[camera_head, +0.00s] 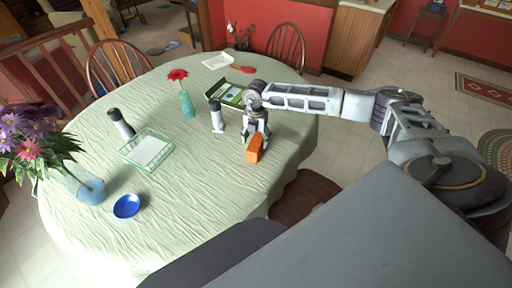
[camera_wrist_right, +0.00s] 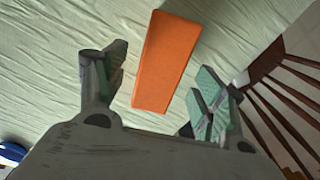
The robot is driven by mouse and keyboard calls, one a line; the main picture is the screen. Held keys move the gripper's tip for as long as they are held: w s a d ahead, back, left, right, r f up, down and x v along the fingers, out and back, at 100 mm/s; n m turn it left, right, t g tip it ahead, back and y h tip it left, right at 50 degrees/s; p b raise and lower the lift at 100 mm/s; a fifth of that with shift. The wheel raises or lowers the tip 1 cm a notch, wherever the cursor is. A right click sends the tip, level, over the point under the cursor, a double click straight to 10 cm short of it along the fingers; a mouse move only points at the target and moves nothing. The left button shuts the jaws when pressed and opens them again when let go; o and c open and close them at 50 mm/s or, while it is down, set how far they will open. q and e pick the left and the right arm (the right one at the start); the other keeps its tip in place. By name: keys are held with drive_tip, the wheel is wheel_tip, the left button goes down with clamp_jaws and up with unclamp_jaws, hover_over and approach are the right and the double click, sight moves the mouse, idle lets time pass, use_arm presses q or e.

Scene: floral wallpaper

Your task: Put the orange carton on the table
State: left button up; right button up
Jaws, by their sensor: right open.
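The orange carton (camera_head: 254,149) is on the table (camera_head: 190,200), which has a pale green cloth, near its right side. My right gripper (camera_head: 256,136) is just above and behind the carton in the head view. In the right wrist view, the carton (camera_wrist_right: 168,60) lies between and beyond the fingers of my open right gripper (camera_wrist_right: 160,95), with a gap on each side. The fingers look apart from it. My left gripper is not in either view.
Near the right gripper stand a white bottle with a dark cap (camera_head: 217,116) and a green box (camera_head: 226,94). A teal vase with a red flower (camera_head: 187,104), a green basket (camera_head: 147,165) and a blue bowl (camera_head: 127,206) are further left. The cloth in front of the carton is clear.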

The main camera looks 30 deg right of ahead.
sight(256, 142)
drive_tip(key=shift+f, duration=1.5)
drive_tip(key=c, duration=1.3)
drive_tip(key=shift+o, duration=0.2)
drive_tip(key=shift+r, duration=0.1)
drive_tip(key=shift+r, duration=4.95)
